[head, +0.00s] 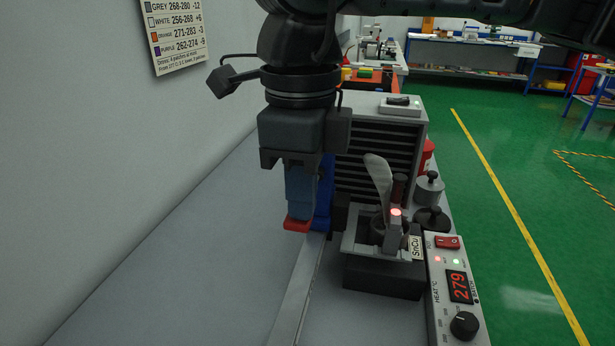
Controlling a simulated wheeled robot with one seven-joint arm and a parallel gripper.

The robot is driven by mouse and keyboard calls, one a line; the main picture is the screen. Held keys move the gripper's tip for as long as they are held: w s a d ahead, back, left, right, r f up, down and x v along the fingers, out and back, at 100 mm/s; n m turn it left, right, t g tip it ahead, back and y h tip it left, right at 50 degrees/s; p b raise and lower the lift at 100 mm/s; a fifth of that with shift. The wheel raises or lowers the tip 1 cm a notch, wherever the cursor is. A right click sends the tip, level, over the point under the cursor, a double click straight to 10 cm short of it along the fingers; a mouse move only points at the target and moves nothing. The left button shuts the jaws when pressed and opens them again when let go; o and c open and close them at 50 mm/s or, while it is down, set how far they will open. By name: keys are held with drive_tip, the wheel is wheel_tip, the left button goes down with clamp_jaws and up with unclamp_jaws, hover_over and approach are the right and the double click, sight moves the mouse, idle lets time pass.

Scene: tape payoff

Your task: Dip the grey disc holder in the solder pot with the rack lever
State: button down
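The solder pot (362,242) stands right of centre, a grey square-rimmed vessel on a black block, with a tag reading SnCu. A pale wisp rises above it. An upright grey piece with a glowing red spot (394,226) stands at the pot and hides part of its inside. My gripper (301,205) points down left of the pot. A blue-grey block with a red end and a darker blue piece show below its body; I cannot tell whether these are fingers or something held. I cannot make out the grey disc holder or the rack lever for certain.
A control box (458,295) with a red switch and a knob shows 279. Behind the pot stands a louvred grey cabinet (405,128). Weight-like pieces (429,188) stand right of it. A wall chart (175,32) lists colours with number ranges. The left bench is clear.

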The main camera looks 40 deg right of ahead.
drive_tip(key=shift+r+p, duration=1.35)
drive_tip(key=shift+r, duration=1.95)
drive_tip(key=shift+s, duration=0.1)
